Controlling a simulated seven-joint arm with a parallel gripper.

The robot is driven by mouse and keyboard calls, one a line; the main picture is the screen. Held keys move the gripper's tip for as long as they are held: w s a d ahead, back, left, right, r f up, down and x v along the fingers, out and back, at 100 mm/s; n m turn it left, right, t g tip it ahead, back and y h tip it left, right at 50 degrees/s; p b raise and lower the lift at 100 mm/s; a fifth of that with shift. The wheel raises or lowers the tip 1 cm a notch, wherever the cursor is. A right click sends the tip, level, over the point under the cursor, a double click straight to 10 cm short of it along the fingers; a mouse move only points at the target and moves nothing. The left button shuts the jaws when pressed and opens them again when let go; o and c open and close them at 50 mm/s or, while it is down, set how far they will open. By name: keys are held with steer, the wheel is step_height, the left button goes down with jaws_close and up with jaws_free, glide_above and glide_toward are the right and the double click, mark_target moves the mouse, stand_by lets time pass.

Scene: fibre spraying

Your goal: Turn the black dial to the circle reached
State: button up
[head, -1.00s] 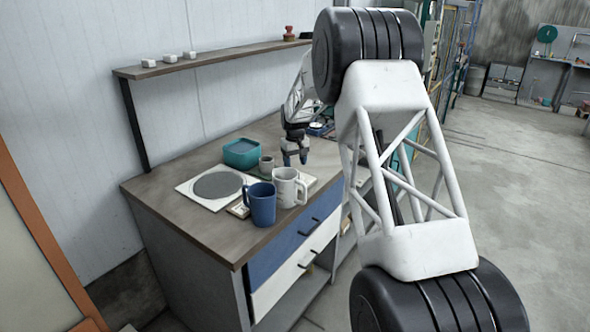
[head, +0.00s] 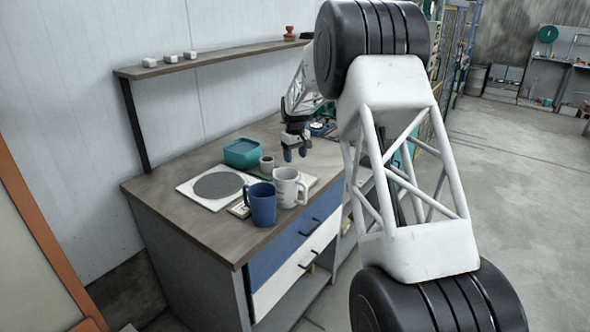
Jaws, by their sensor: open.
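I cannot make out the black dial for certain in the head view. A pale flat panel (head: 240,210) lies on the bench, partly hidden behind a blue mug (head: 262,205) and a white mug (head: 287,187). Any dial or circle marks on it are hidden or too small to tell. A dark grey disc (head: 218,186) lies on a white square plate (head: 190,187) to the left.
A teal tub (head: 242,153) and a small grey cup (head: 267,163) stand near the gripper. The bench top (head: 160,187) is clear at its left end. A wall shelf (head: 215,57) runs above with small white blocks. Drawers with dark handles are below the bench top.

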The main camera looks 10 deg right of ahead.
steer(key=shift+w+a+n, duration=0.1)
steer(key=shift+n, duration=1.6)
steer(key=shift+f, duration=0.1)
steer(key=shift+f, duration=3.8)
steer(key=c, duration=0.9)
